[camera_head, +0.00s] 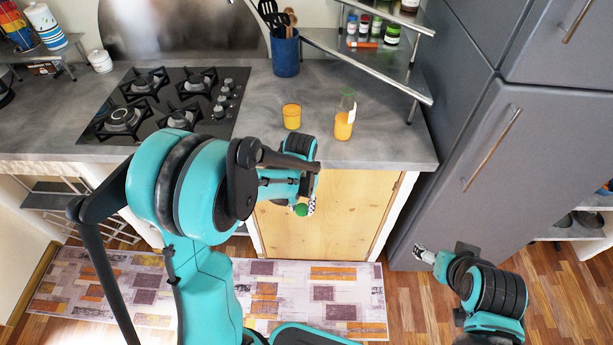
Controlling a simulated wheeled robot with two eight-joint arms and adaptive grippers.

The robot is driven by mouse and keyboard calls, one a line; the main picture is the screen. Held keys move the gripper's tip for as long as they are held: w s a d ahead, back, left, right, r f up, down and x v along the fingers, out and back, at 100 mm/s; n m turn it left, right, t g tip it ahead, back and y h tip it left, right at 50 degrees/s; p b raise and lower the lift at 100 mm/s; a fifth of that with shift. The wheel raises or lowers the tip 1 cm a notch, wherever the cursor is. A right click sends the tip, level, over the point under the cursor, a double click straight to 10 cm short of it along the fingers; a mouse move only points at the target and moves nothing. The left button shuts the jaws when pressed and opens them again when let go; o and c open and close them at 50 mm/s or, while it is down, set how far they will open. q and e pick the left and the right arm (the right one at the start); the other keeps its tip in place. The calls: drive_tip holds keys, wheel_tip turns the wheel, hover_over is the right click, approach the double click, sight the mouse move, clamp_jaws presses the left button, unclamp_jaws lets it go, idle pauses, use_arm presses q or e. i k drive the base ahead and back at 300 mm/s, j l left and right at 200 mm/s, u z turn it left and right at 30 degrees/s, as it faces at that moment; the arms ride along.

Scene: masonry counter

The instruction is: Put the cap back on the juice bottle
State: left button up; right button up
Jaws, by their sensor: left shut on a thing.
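The juice bottle (344,124) stands upright on the grey counter near its front right part, with orange juice in its lower half and clear glass above. My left gripper (307,207) is in front of the counter edge, below and to the left of the bottle, pointing down. It is shut on the green cap (301,210), which shows between the fingertips, apart from the bottle. My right gripper (425,257) is low at the right, in front of the grey cabinet and far from the bottle. Its fingers are too small to read.
A glass of orange juice (292,117) stands left of the bottle. A gas hob (165,103) lies further left. A blue utensil holder (285,55) and a metal rack (385,65) with jars stand behind. The counter (390,150) right of the bottle is clear.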

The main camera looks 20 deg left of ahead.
sight(346, 105)
drive_tip(key=k+j+u, duration=0.1)
drive_tip(key=j+u, duration=0.75)
drive_tip(key=u, duration=0.15)
